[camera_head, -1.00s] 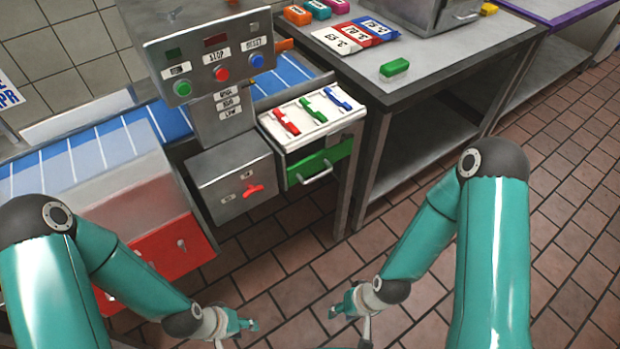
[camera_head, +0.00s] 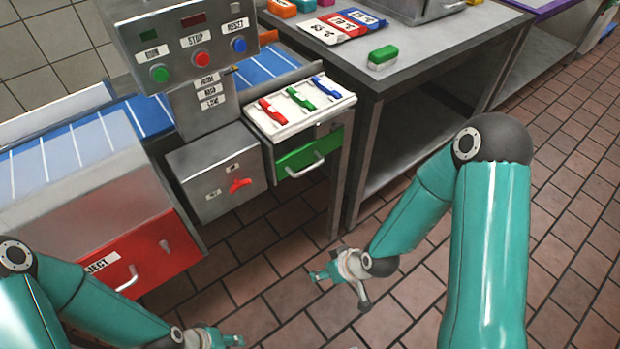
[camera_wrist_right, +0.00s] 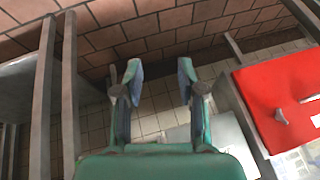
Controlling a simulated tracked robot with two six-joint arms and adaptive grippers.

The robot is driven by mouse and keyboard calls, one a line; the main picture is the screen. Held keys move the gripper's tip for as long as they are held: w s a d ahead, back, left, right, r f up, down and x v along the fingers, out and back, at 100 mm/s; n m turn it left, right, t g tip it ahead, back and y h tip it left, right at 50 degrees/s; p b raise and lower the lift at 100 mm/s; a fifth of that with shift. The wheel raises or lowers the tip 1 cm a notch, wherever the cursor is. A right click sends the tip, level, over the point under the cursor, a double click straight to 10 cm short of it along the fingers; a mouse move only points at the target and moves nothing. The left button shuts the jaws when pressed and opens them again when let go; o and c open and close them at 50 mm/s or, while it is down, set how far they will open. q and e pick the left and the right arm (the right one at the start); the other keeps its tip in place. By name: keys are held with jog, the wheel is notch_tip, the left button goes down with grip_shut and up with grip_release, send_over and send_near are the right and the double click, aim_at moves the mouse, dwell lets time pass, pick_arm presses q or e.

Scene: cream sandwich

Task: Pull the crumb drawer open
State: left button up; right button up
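A green drawer front (camera_head: 310,154) with a pale bar handle (camera_head: 305,167) sits under the white lever tray, and looks shut. A red drawer front (camera_head: 155,258) marked "…JECT" is at lower left; it also shows in the right wrist view (camera_wrist_right: 280,103). No label reading "crumb" is legible. My right gripper (camera_head: 342,285) is low over the floor, in front of and below the green drawer, apart from it. In the right wrist view its fingers (camera_wrist_right: 160,82) are spread and empty. My left gripper (camera_head: 226,340) is at the bottom edge, partly cut off; its opening is unclear.
A grey box with a red switch (camera_head: 240,185) is left of the green drawer. The white tray (camera_head: 335,100) holds red, green and blue levers. A metal table (camera_head: 430,70) with a green block (camera_head: 382,57) stands to the right. Tiled floor (camera_head: 280,290) in front is open.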

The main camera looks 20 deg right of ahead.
jog(key=w+d+n+t+b, duration=0.4)
jog(key=w+n+b, duration=0.1)
jog(key=w+b, duration=0.25)
jog(key=n+t+y+b, duration=0.1)
jog(key=n+t+b, duration=0.5)
jog(key=n+b, duration=0.75)
send_near(309, 168)
pick_arm(q)
notch_tip(309, 168, down, 23)
jog(key=shift+p, duration=0.3)
pick_arm(e)
jog(key=shift+n, duration=0.45)
jog(key=x, duration=1)
jog(key=shift+w+f, duration=0.35)
jog(key=shift+f, duration=0.05)
grip_shut()
jog(key=shift+d, duration=0.1)
